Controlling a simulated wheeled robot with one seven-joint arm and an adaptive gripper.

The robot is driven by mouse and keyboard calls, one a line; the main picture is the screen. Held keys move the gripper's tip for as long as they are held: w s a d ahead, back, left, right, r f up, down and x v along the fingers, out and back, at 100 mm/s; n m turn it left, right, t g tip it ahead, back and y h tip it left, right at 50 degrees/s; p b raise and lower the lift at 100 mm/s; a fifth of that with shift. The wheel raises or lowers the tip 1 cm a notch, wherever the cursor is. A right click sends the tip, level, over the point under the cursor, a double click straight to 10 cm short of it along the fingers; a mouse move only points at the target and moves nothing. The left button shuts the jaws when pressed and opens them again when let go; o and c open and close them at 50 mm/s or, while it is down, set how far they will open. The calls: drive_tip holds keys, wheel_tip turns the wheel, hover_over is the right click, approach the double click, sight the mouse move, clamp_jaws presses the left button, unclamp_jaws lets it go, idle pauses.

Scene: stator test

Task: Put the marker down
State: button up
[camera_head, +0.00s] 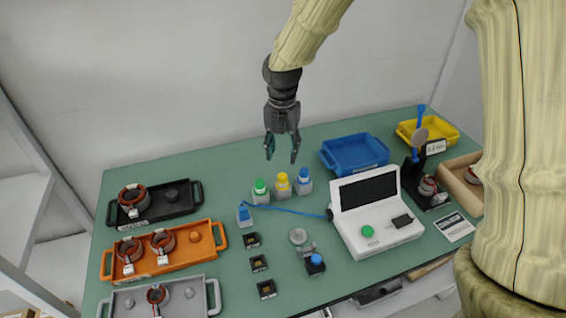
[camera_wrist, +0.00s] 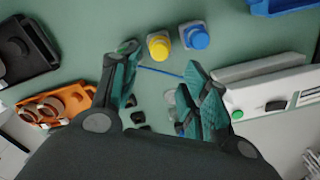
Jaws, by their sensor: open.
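My gripper (camera_head: 282,150) hangs open above the back middle of the green table, with nothing between its fingers. Its two fingers also show spread apart in the wrist view (camera_wrist: 160,95). Three capped markers stand upright in small grey holders below it: a green one (camera_head: 260,187), a yellow one (camera_head: 283,182) and a blue one (camera_head: 303,175). In the wrist view the yellow cap (camera_wrist: 158,45) and blue cap (camera_wrist: 195,37) are clear, and the green cap (camera_wrist: 126,46) is partly hidden by the left finger. The fingers are apart from all three.
Black (camera_head: 155,207), orange (camera_head: 204,240) and grey (camera_head: 195,297) trays with copper-wound parts lie left. A white tester (camera_head: 375,215) and blue bin (camera_head: 354,152) stand right. A blue probe (camera_head: 244,216) with a cable and small black blocks lie in front of the markers.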

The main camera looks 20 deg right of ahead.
drive_tip(key=shift+r, duration=1.1)
